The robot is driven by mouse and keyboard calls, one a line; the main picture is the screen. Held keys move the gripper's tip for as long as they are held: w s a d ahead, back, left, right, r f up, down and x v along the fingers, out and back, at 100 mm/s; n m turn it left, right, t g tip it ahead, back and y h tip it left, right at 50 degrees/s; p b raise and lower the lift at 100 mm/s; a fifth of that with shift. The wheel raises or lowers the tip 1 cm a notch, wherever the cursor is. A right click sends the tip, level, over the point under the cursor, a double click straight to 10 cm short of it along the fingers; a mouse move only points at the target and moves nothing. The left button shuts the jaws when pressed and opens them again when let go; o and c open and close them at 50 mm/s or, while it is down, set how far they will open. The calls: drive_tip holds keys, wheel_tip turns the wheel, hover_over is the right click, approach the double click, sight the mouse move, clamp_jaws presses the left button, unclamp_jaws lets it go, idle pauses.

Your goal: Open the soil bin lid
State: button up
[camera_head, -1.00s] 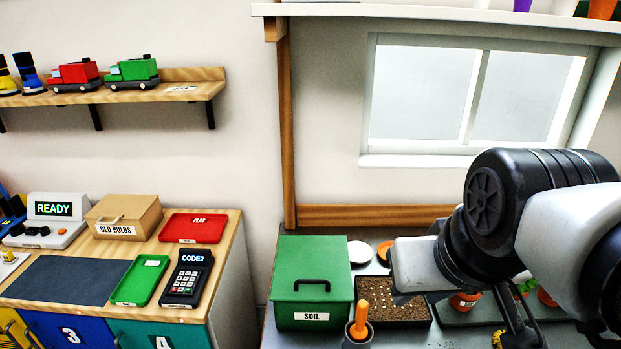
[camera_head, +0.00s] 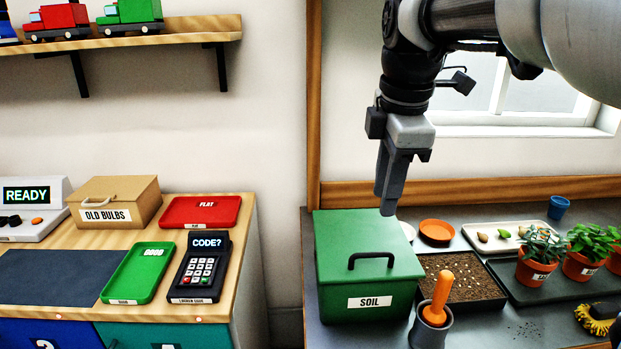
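The soil bin is a green box (camera_head: 345,297) with a white SOIL label, standing on the grey bench at the lower middle of the head view. Its green lid (camera_head: 340,236) lies closed on top, with a black handle (camera_head: 371,261) at the front right. My gripper (camera_head: 388,206) points down above and behind the lid's right side, apart from the handle. Its fingers overlap in this view, so I cannot tell whether it is open or shut. I see nothing held in it.
A grey pot with an orange-handled tool (camera_head: 437,300) stands right of the bin, before a soil tray (camera_head: 464,283). Potted plants (camera_head: 585,252) stand at the right. Left, across a gap, a wooden counter holds an OLD BULBS box (camera_head: 115,203) and a keypad (camera_head: 199,267).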

sight(373, 254)
drive_tip(key=w+f+b, duration=0.1)
drive_tip(key=f, duration=0.3)
drive_tip(key=f+b, duration=0.1)
drive_tip(key=f, duration=0.4)
drive_tip(key=w+f+b, duration=0.1)
drive_tip(key=f, duration=0.3)
drive_tip(key=shift+w+f, duration=0.15)
drive_tip(key=shift+w, duration=0.15)
drive_tip(key=shift+c, duration=0.4)
clamp_jaws()
